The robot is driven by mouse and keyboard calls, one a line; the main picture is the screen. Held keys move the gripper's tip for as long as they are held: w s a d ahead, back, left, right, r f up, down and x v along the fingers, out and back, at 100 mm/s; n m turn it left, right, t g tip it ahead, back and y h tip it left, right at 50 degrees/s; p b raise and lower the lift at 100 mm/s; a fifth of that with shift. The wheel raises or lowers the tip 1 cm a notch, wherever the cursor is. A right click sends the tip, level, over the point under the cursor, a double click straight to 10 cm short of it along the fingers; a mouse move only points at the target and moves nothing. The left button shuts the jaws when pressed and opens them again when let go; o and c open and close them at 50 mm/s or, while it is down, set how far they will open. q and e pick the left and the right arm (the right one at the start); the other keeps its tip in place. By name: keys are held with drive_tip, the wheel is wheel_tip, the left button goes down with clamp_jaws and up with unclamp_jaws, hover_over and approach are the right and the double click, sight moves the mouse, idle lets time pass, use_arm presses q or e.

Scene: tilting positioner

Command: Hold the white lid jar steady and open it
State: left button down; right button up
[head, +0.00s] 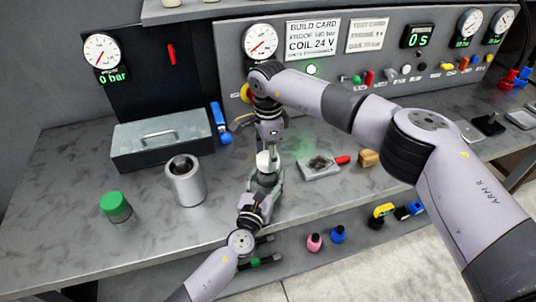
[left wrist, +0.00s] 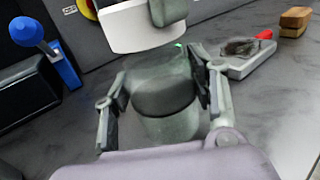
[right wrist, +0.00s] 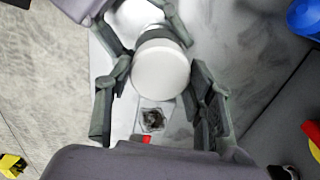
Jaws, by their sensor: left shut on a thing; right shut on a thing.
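The jar's greenish-grey glass body (left wrist: 165,95) stands between the fingers of my left gripper (left wrist: 163,88), which is shut on it near the bench front. My left gripper also shows in the head view (head: 264,178). The white lid (left wrist: 135,28) shows above the body and offset to the left in the left wrist view. I cannot tell whether they touch. My right gripper (head: 268,148) comes down from above, shut on the white lid, which shows in the head view (head: 265,160) and from above in the right wrist view (right wrist: 160,70).
A green-capped container (head: 116,207), a metal cylinder (head: 186,183) and a grey toolbox (head: 160,140) stand to the left. A small tray (head: 320,167) and a wooden block (head: 369,158) lie to the right. The gauge panel (head: 225,60) rises behind.

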sight(268, 157)
drive_tip(key=shift+r, duration=2.05)
use_arm(q)
drive_tip(key=c, duration=0.6)
unclamp_jaws()
